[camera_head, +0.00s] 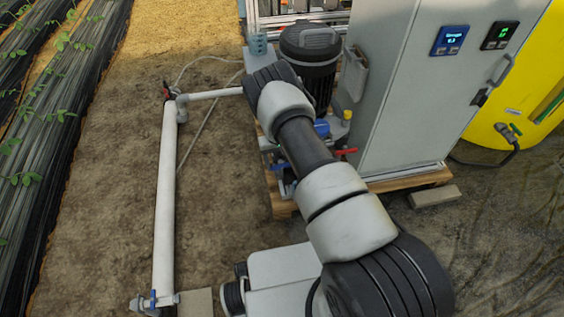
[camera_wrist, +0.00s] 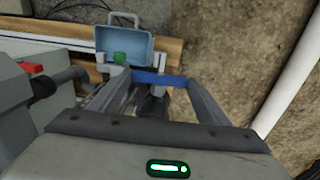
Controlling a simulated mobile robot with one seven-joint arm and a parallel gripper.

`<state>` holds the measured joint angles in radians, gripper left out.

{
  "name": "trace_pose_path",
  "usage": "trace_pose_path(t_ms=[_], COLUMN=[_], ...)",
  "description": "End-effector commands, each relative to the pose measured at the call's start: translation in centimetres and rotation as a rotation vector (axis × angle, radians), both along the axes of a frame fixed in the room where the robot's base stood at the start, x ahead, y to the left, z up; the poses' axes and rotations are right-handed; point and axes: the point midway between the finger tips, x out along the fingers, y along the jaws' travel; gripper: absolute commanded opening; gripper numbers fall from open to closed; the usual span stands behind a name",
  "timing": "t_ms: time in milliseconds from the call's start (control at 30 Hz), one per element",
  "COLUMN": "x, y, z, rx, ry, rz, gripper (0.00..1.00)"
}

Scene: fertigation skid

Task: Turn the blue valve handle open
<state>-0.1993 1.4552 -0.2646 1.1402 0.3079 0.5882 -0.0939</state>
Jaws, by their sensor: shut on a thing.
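In the wrist view, the blue valve handle (camera_wrist: 160,80) is a flat blue bar lying crosswise between my two fingers. My gripper (camera_wrist: 158,86) is shut on it, with one finger at each end of the bar. A dark part shows below the bar between the fingers; the rest of the valve body is hidden. In the head view, my arm covers the gripper and the handle it holds.
A red handle (camera_head: 345,151) and a black pump (camera_head: 311,58) are beside my arm, near the grey cabinet (camera_head: 420,80). A light-blue box (camera_wrist: 124,42) lies just beyond my fingers. A white pipe (camera_head: 164,200) runs along bare soil at left.

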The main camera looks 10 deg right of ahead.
Motion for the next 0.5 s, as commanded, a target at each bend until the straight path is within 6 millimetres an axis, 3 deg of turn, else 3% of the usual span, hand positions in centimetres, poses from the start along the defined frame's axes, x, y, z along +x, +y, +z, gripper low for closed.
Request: trace_pose_path(t_ms=[500], x=[0.0], y=[1.3], z=[-0.4], rx=[-0.430], ry=[-0.002], rz=[0.009], gripper=[0.48])
